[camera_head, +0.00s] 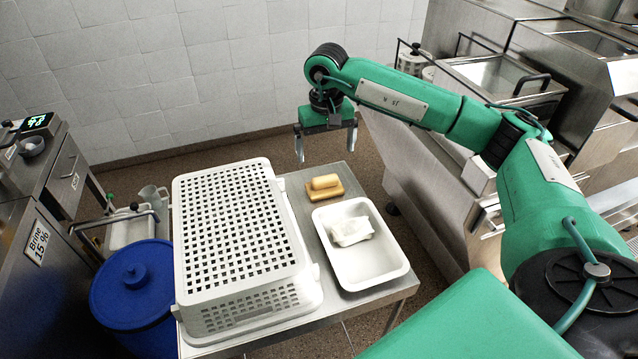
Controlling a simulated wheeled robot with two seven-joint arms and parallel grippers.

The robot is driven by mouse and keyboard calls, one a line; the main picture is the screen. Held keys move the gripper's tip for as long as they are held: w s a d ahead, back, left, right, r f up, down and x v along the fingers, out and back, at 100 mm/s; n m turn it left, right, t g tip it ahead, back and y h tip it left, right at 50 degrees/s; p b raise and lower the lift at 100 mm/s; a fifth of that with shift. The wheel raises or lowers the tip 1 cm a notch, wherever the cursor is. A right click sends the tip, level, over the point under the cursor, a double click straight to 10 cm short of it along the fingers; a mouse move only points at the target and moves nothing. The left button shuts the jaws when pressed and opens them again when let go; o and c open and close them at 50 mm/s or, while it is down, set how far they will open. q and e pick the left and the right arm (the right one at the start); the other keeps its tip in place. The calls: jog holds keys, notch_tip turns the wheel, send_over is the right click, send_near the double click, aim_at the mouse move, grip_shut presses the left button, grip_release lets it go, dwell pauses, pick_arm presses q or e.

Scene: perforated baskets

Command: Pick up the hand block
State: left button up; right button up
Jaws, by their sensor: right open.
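A tan block with a raised yellowish top part (325,182), which looks like the hand block, lies near the far edge of a small steel table (299,205). My right gripper (326,155) points down with its two fingers spread wide and nothing between them. In the picture it is just above the block, apart from it; its exact height and depth over the table are hard to tell. My left gripper is not in view.
A white tray (370,272) with a crumpled white bundle (350,230) lies in front of the block. A blue lidded barrel (133,285) stands left of the table. Steel equipment (450,190) stands to the right.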

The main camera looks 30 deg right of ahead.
aim_at(325, 177)
notch_tip(325, 177, down, 6)
jog(key=shift+r+p, duration=0.25)
jog(key=shift+p, duration=0.5)
jog(key=shift+f, duration=0.2)
jog(key=shift+f+p, duration=0.2)
jog(key=shift+p, duration=0.1)
notch_tip(325, 177, down, 4)
jog(key=p, duration=0.2)
jog(key=shift+w+p, duration=0.1)
jog(key=shift+p, duration=0.25)
jog(key=shift+f, duration=0.4)
jog(key=c, duration=0.9)
